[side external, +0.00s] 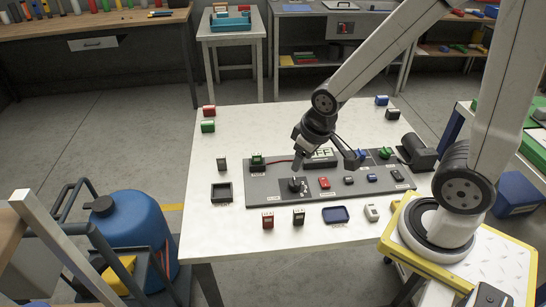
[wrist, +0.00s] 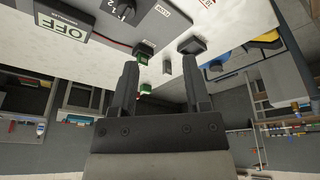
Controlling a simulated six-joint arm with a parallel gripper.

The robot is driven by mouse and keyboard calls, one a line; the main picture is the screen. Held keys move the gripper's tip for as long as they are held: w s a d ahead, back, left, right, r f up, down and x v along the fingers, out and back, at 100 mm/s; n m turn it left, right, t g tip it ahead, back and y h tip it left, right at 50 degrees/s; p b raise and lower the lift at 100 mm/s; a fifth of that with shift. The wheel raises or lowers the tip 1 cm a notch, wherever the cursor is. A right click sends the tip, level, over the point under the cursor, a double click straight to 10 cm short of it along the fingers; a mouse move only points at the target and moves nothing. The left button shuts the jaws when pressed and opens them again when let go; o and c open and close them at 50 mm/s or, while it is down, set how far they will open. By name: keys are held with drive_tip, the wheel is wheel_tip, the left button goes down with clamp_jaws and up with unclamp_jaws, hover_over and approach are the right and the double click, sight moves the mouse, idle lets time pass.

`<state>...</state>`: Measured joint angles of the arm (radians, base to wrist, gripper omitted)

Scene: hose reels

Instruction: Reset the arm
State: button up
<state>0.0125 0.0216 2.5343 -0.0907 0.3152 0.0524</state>
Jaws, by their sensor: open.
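My gripper (side external: 302,158) hangs over the left part of a dark grey panel (side external: 268,188) on the white table (side external: 215,240). In the wrist view my gripper (wrist: 162,85) has its two fingers apart, with nothing held between them. The panel bears a black knob (side external: 298,187), an OFF sign (side external: 323,155) partly hidden by my wrist, and a row of small blocks, including a red one (side external: 324,183). A green block (side external: 257,159) sits at its left end. The OFF sign also shows in the wrist view (wrist: 62,28).
A black tray (side external: 222,193) lies left. A blue tank (side external: 130,235) on a cart stands left of the table. The table's front left is clear.

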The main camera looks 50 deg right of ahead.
drive_tip(key=shift+s+a+f+g, duration=0.1)
drive_tip(key=shift+s+a+g, duration=0.3)
drive_tip(key=shift+s, duration=0.35)
